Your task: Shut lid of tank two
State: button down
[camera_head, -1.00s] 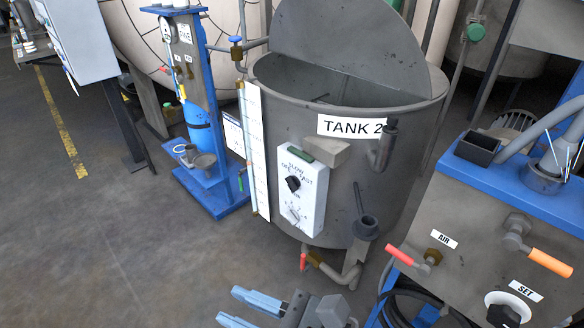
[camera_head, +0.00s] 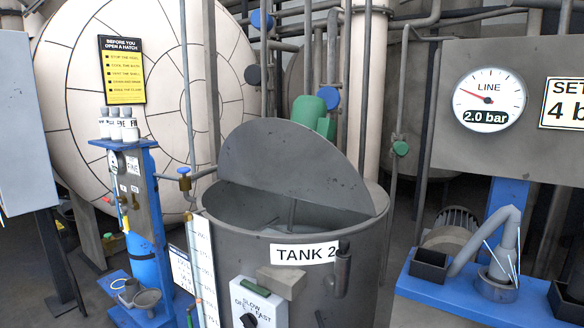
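Tank two (camera_head: 330,285) is a grey round vessel with a white "TANK 2" label, in the middle of the head view. Its lid (camera_head: 300,165) is a grey half-disc standing raised along the middle of the top. The near half of the tank's top is open, and a stirrer shaft shows inside. A control box (camera_head: 258,308) with a dark knob is on the tank's front, cut by the bottom edge. A small block-like ledge and a pipe stub stick out below the rim. My gripper is not in view now.
A blue stand (camera_head: 150,220) with bottles is left of the tank. A blue bench (camera_head: 470,290) with a pipe and dark boxes stands right, below a panel with a pressure gauge (camera_head: 489,98) at 2.0 bar. A large pale round vessel (camera_head: 70,60) and pipes fill the back.

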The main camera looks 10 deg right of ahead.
aim_at(280, 156)
jog(key=i+j+z, duration=0.1)
jog(key=j, duration=0.3)
jog(key=i+j+z, duration=0.15)
jog(key=j, duration=0.25)
jog(key=i+j+z, duration=0.1)
jog(key=i+j, duration=0.15)
jog(key=j, duration=0.15)
jog(key=i+j+z, duration=0.15)
jog(key=j, duration=0.3)
jog(key=i+j+z, duration=0.1)
jog(key=j, duration=0.35)
